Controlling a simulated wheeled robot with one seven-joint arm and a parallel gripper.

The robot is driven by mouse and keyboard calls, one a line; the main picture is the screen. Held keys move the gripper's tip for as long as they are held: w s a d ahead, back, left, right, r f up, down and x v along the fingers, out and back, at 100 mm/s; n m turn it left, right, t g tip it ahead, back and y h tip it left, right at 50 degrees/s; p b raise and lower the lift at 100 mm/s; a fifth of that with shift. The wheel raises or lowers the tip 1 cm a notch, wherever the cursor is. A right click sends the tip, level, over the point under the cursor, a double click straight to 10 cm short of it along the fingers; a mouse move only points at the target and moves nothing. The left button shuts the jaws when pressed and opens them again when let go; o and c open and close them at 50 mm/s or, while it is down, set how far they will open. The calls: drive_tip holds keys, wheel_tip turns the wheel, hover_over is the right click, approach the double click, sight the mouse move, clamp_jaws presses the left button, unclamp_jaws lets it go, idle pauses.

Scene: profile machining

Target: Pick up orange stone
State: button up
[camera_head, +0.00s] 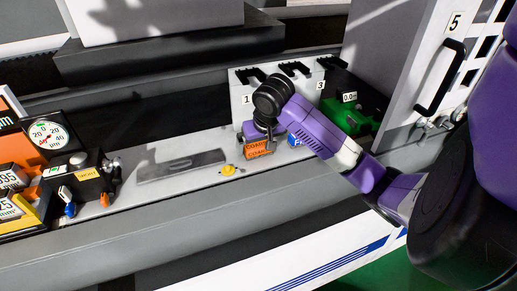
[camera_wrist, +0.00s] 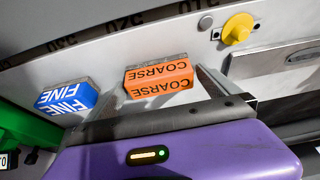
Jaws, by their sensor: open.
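The orange stone (camera_head: 258,149), a block lettered COARSE, lies on the grey ledge in front of the white numbered holder. In the wrist view the orange stone (camera_wrist: 160,80) shows between the two fingers of my gripper (camera_wrist: 156,84). One finger is on each side of it, and the jaws are open. In the head view my gripper (camera_head: 258,132) is just above and behind the stone and partly hides it. I cannot tell whether the fingers touch it.
A blue stone lettered FINE (camera_wrist: 67,97) lies left of the orange one in the wrist view. A yellow knob (camera_head: 229,170) and a flat metal plate (camera_head: 181,166) are on the ledge. The white holder (camera_head: 240,98) and a green object (camera_head: 350,115) stand close behind.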

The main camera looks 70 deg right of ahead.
sight(258, 145)
drive_tip(key=c, duration=1.4)
drive_tip(key=shift+r, duration=0.1)
wheel_tip(258, 145, up, 20)
drive_tip(key=p, duration=0.2)
drive_tip(key=shift+p, duration=0.4)
